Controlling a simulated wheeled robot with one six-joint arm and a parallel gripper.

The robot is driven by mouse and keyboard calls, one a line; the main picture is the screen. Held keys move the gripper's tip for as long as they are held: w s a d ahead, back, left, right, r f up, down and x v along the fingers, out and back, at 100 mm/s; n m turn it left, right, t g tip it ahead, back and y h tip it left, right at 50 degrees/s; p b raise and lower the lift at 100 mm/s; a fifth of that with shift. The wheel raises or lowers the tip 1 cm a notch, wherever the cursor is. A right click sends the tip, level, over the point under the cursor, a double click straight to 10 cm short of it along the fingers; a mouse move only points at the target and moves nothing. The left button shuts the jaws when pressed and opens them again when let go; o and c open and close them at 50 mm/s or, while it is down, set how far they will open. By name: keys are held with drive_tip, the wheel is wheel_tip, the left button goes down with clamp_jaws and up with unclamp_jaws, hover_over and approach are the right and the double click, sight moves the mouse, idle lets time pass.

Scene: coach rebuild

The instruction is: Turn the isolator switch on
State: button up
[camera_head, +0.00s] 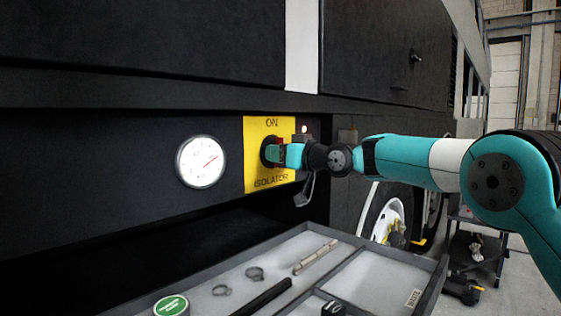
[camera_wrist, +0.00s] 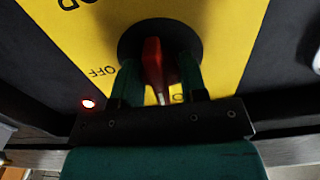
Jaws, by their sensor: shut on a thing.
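The isolator switch is on a yellow plate (camera_head: 256,174) on the dark coach side, with ON at its top and ISOLATOR at its bottom. Its red handle (camera_wrist: 152,57) sits on a round black base (camera_wrist: 128,45). My gripper (camera_head: 278,154) is shut on the handle, one finger on each side in the wrist view (camera_wrist: 159,75). There the plate appears upside down, with OFF at the left. The handle's white-marked end points down in that view, towards a partly hidden label beginning with O. In the head view, my gripper hides most of the handle.
A small lamp (camera_wrist: 88,103) beside the plate glows red. A round white gauge (camera_head: 201,161) is left of the plate. Below is a grey tray (camera_head: 441,270) with clamps, a tool and a green-topped tin (camera_head: 171,306). A wheel (camera_head: 388,219) stands behind my arm.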

drive_tip(key=shift+f+n, duration=0.1)
drive_tip(key=shift+n, duration=0.2)
idle(0.4)
drive_tip(key=o, duration=0.9)
drive_tip(key=b+v, duration=0.4)
drive_tip(key=v, duration=1.3)
drive_tip(key=shift+s+d+b, duration=0.15)
drive_tip(key=shift+s+b, duration=0.1)
drive_tip(key=shift+b, duration=0.15)
